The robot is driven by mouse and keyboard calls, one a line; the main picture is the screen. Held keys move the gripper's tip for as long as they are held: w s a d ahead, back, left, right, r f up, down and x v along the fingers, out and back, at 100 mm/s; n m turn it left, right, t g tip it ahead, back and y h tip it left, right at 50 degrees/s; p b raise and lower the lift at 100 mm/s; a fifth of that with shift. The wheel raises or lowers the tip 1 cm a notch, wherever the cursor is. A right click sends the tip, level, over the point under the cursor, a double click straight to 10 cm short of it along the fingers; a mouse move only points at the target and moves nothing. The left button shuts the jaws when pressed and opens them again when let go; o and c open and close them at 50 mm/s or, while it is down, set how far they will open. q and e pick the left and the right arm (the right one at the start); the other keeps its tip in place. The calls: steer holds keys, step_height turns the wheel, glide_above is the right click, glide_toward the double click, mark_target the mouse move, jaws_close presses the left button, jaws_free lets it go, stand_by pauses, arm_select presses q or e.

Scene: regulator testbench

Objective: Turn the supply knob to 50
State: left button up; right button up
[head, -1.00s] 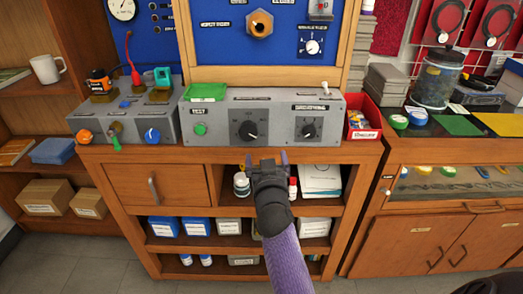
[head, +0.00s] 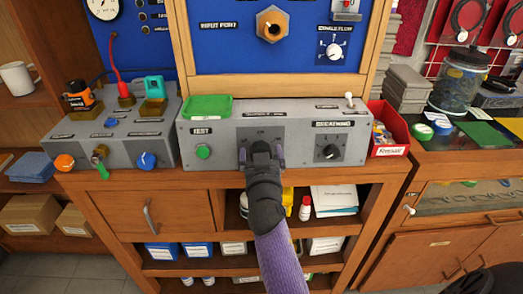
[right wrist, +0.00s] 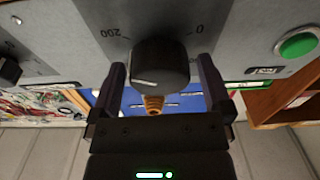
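The black knob (right wrist: 160,65) on a dark scale plate shows in the right wrist view, between marks 200 and 0. My right gripper (right wrist: 163,90) is open, with one finger on each side of the knob and a gap on both sides. A small pale mark shows on the knob's face, but I cannot read its setting. In the head view my right gripper (head: 262,155) is in front of the left dial plate (head: 262,132) of the grey box and hides this knob. My left gripper is not in view.
A second black knob (head: 330,152) labelled BREATHING is to the right on the grey box (head: 225,132). A green button (head: 203,151) is to the left and a green tray (head: 207,107) lies on top. A red bin (head: 388,128) stands beside the box.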

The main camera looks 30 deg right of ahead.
steer(key=c, duration=1.1)
steer(key=shift+c, duration=0.2)
